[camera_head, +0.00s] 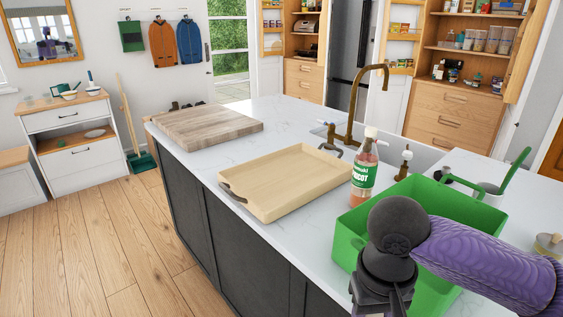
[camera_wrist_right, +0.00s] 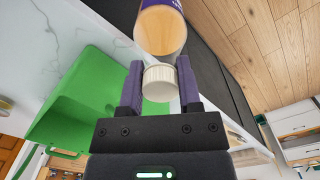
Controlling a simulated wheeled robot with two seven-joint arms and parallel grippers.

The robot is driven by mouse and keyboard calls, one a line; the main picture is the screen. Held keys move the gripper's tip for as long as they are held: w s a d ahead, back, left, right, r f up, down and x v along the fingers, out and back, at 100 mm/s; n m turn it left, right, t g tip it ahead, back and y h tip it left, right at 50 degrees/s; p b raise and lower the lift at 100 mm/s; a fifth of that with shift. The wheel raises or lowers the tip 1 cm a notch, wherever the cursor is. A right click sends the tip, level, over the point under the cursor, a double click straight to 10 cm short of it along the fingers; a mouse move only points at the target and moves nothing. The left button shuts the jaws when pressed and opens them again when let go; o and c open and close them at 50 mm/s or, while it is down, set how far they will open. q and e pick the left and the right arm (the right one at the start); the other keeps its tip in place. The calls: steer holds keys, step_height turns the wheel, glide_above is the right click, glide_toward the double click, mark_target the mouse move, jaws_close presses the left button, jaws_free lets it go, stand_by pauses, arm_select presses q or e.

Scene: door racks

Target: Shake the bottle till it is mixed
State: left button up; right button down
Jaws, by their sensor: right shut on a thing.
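In the right wrist view my right gripper (camera_wrist_right: 160,82) is shut on the white cap of a bottle (camera_wrist_right: 162,30). The bottle has an amber body and a purple label, and extends away from the fingers past the top edge. In the head view my right arm reaches in from the right; its fingers and the held bottle are not visible there. A second bottle (camera_head: 363,172), with a green label and white cap, stands upright on the counter beside the tray. My left gripper is out of view.
A green crate (camera_head: 478,214) stands on the white counter (camera_head: 295,258) beside my right arm; it also shows in the wrist view (camera_wrist_right: 85,95). A wooden tray (camera_head: 285,178), a cutting board (camera_head: 207,125) and a sink with a brass tap (camera_head: 355,100) lie beyond it.

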steer(key=r, duration=0.6)
steer(key=shift+w+r, duration=0.3)
steer(key=shift+r, duration=0.1)
steer(key=f, duration=0.6)
steer(key=shift+s+f, duration=0.25)
steer(key=shift+f, duration=0.05)
steer(key=r, duration=0.6)
steer(key=shift+w+r, duration=0.3)
steer(key=shift+r, duration=0.1)
steer(key=f, duration=0.6)
steer(key=shift+s+f, duration=0.3)
steer(key=shift+w, duration=0.2)
steer(key=shift+r, duration=0.1)
